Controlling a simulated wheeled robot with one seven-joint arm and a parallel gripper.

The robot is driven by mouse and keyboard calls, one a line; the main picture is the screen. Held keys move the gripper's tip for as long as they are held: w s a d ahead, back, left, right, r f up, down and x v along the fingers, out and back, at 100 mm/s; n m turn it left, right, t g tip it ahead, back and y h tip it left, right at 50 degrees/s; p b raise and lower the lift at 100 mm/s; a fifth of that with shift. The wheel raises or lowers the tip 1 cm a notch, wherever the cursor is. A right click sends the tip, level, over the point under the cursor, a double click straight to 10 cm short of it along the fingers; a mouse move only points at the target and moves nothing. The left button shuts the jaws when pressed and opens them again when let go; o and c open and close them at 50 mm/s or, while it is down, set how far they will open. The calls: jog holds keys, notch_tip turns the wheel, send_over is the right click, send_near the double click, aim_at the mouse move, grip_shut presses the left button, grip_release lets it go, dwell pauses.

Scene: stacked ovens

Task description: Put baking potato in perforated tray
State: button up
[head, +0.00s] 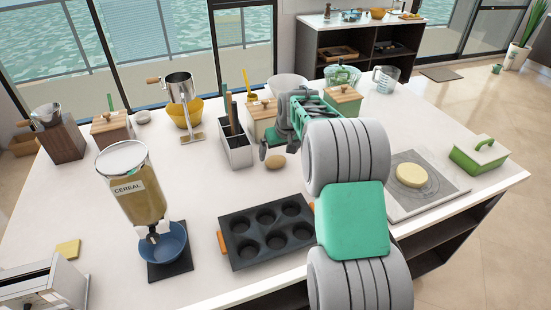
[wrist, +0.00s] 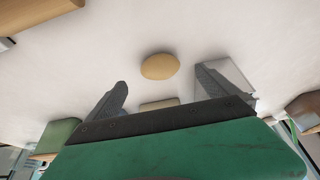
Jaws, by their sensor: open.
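The baking potato (head: 275,162), a brown oval, lies on the white counter just below my gripper (head: 279,150) in the head view. In the wrist view the potato (wrist: 160,66) lies ahead of the fingertips of my gripper (wrist: 161,78), centred in the gap. My gripper is open and empty, and the potato looks apart from both fingers. A dark tray with round wells and orange handles (head: 236,262) sits at the front of the counter, empty. I cannot tell whether its wells are perforated.
A grey board (head: 450,184) with a round yellow item (head: 411,175) lies at the right. A utensil holder (head: 237,152) stands left of the potato. A cereal dispenser (head: 137,195) stands over a blue bowl (head: 163,243). Counter between the potato and dark tray is clear.

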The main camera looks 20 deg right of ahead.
aim_at(276, 158)
jog(key=p+x, duration=0.2)
jog(key=x, duration=0.4)
jog(key=shift+w+f, duration=0.3)
jog(key=shift+w, duration=0.05)
jog(key=c, duration=1.5)
jog(key=shift+r, duration=0.1)
jog(key=shift+c, duration=1.2)
jog(key=shift+r, duration=0.15)
